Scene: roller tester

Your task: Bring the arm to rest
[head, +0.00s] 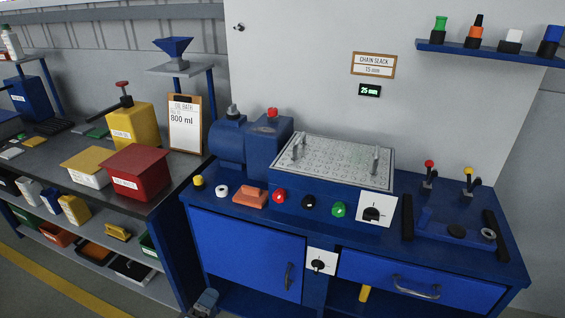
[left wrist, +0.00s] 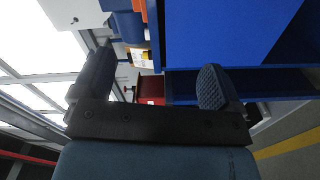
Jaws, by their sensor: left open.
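My left gripper (head: 206,301) shows small at the bottom edge of the head view, low in front of the blue bench (head: 188,222) and left of its drawer front. In the left wrist view my left gripper (left wrist: 157,80) has its two dark fingers wide apart, with nothing between them. Behind the fingers are blue bench panels and a small red box. The gripper is apart from the things on the bench top. My right gripper is in neither view.
The bench carries a perforated plate (head: 333,165), coloured buttons and two levers (head: 429,172). A blue door (head: 245,252) and a drawer (head: 420,282) face the front. A grey side table (head: 150,195) with a red bin (head: 138,172) stands left. Floor shows at lower left.

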